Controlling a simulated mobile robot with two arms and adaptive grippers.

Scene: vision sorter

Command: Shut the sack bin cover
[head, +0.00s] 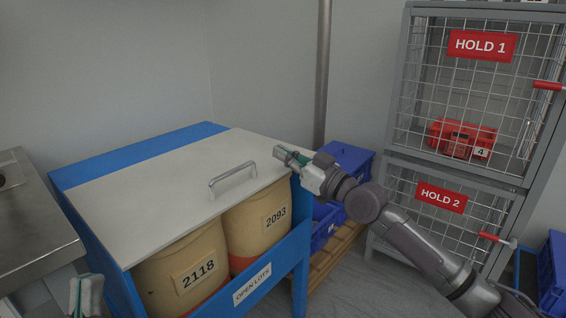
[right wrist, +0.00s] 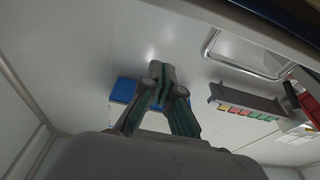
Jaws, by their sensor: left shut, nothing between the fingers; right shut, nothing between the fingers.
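The sack bin (head: 283,262) is blue, with an "OPEN LOTS" label on its front. Its pale grey cover (head: 150,195) spans most of the top, with a blue strip behind it and a metal handle (head: 233,179) near its front edge. A gap between the cover's front edge and the front rim shows sacks 2118 (head: 170,282) and 2093 (head: 258,222). My right gripper (head: 280,154) is shut and empty by the cover's right corner; I cannot tell if it touches. Its fingers show in the right wrist view (right wrist: 161,75). My left gripper (head: 88,280) is shut and empty at bottom left.
A metal counter (head: 35,240) stands at the left. Blue crates (head: 345,160) on a wooden pallet (head: 335,258) stand right of the bin. A wire cage with HOLD 1 (head: 481,46) and HOLD 2 (head: 441,198) doors is at the right. A vertical pipe (head: 323,75) stands behind.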

